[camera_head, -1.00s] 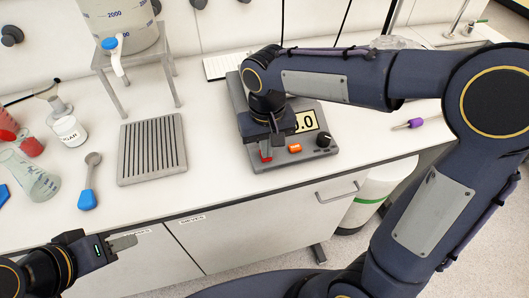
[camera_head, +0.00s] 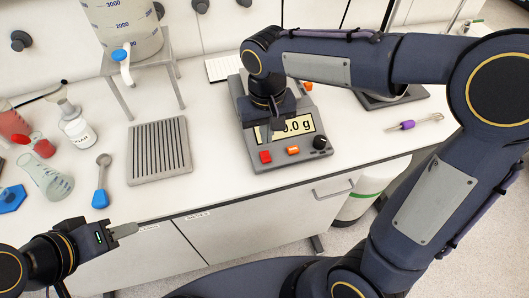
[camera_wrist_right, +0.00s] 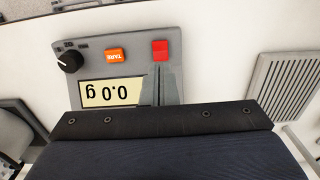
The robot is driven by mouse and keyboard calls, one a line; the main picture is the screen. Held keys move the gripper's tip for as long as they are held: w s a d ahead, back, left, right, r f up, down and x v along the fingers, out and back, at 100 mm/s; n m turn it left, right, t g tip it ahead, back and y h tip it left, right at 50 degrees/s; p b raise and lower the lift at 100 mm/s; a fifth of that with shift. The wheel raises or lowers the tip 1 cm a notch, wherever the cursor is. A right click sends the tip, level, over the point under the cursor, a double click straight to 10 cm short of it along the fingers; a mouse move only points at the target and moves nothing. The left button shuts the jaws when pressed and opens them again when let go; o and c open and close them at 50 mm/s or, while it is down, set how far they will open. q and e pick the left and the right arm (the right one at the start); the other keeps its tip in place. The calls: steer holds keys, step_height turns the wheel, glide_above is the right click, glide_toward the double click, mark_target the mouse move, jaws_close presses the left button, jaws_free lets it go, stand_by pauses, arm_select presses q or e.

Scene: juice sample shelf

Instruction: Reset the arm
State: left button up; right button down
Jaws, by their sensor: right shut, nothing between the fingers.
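My right arm reaches in from the right, with its right gripper (camera_head: 276,132) above the scale (camera_head: 254,176). The scale's display (camera_head: 305,124) is partly covered by that gripper and reads 0.0 g in the right wrist view (camera_wrist_right: 103,92). The fingers (camera_wrist_right: 161,84) are shut and empty, pointing toward the red button (camera_wrist_right: 160,50). In the head view the red button (camera_head: 265,157) is uncovered, beside the orange TARE button (camera_head: 292,150). My left gripper (camera_head: 124,230) hangs in front of the counter edge at lower left, seen side-on, nothing visible in it.
A ribbed grey rack (camera_head: 158,150) lies left of the scale. A large container (camera_head: 125,30) sits on a grey stand. A purple-handled tool (camera_head: 408,125) lies at right.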

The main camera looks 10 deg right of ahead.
stand_by(0.3)
steer(key=s+d+m+t+y, duration=0.1)
steer(key=s+d, duration=0.3)
steer(key=s, duration=0.4)
steer(key=s+d+m+t+y, duration=0.1)
steer(key=s+d+t, duration=0.3)
steer(key=s, duration=0.4)
steer(key=shift+d+r+t+y, duration=0.25)
steer(key=shift+d+y, duration=0.35)
steer(key=shift+y, duration=0.3)
steer(key=shift+s, duration=0.1)
stand_by(0.4)
